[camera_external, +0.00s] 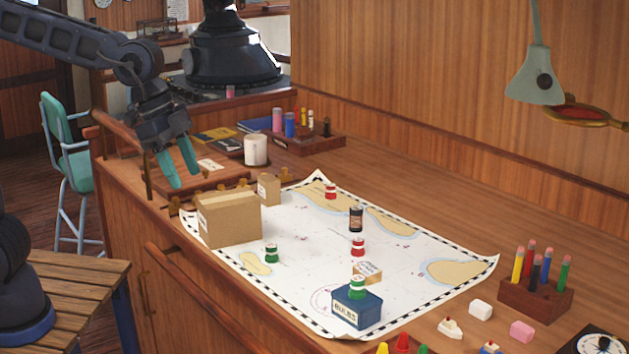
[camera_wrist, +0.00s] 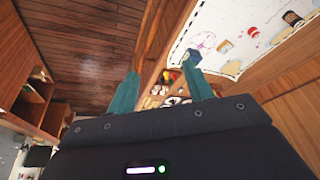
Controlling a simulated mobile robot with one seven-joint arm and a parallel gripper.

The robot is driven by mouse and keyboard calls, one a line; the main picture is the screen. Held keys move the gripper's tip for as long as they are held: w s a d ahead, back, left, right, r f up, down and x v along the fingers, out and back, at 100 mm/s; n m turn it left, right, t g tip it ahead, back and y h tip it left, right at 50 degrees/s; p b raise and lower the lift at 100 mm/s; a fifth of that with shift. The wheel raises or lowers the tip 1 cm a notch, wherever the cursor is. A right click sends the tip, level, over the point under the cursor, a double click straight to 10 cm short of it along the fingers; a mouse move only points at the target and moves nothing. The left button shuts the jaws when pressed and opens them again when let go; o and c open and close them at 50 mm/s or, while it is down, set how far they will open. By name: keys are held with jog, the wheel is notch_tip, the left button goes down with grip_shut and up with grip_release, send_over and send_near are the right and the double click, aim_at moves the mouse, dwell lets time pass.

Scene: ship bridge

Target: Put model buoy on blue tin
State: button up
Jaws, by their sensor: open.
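The blue tin (camera_external: 351,312), labelled BULBS, stands near the front corner of the chart. A green and white model buoy (camera_external: 357,289) appears upright on its lid. Another green and white buoy (camera_external: 271,254) stands on the chart beside the large cardboard box. Two red and white buoys stand on the chart, one near the middle (camera_external: 358,248) and one farther back (camera_external: 330,192). My gripper (camera_external: 184,177) is open and empty, raised near the counter's left edge, well left of the tin. Its teal fingers also show apart in the wrist view (camera_wrist: 161,73).
A large cardboard box (camera_external: 230,220) and a smaller one (camera_external: 269,189) stand at the chart's left. A dark can (camera_external: 356,218) and a small box (camera_external: 367,272) are on the chart (camera_external: 310,240). A white mug (camera_external: 256,150) stands behind. A lamp (camera_external: 538,76) hangs at right.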

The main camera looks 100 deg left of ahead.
jog(key=s+f+n, duration=0.1)
jog(key=s+f, duration=0.1)
jog(key=s, duration=1)
jog(key=s+f+n, duration=0.1)
jog(key=s+f, duration=0.1)
jog(key=s, duration=1)
jog(key=shift+s+d+y, duration=0.2)
jog(key=shift+d+y, duration=0.1)
jog(key=shift+d, duration=0.05)
